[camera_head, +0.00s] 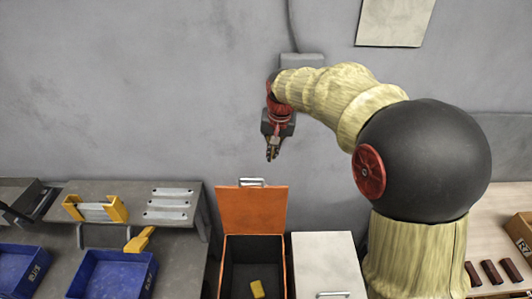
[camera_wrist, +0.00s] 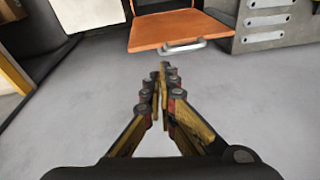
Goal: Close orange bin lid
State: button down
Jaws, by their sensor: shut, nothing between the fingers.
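The orange bin (camera_head: 285,265) stands in the lower middle of the head view. Its orange lid (camera_head: 252,208) is open and stands up at the back, with a metal handle (camera_head: 252,182) on its top edge. Inside the bin lies a small yellow block (camera_head: 257,289). My gripper (camera_head: 272,157) is shut and empty, pointing down above the raised lid and apart from it. In the wrist view the shut fingers (camera_wrist: 164,72) point toward the lid (camera_wrist: 168,28) and its handle (camera_wrist: 182,46), with a gap between.
A white-lidded bin (camera_head: 325,258) stands right of the orange bin. To the left is a grey bench with blue bins (camera_head: 110,272), a yellow bracket holder (camera_head: 95,208) and metal strips (camera_head: 170,204). The grey wall is close behind my gripper. Brown blocks (camera_head: 490,271) lie at right.

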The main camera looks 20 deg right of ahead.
jog(key=w+d+f+m+p, duration=0.2)
jog(key=w+p, duration=0.4)
jog(key=w, duration=0.2)
notch_tip(320, 180, down, 12)
jog(key=s+a+g, duration=0.1)
jog(key=a, duration=0.1)
jog(key=shift+f+b, duration=0.15)
jog(key=shift+b, duration=0.2)
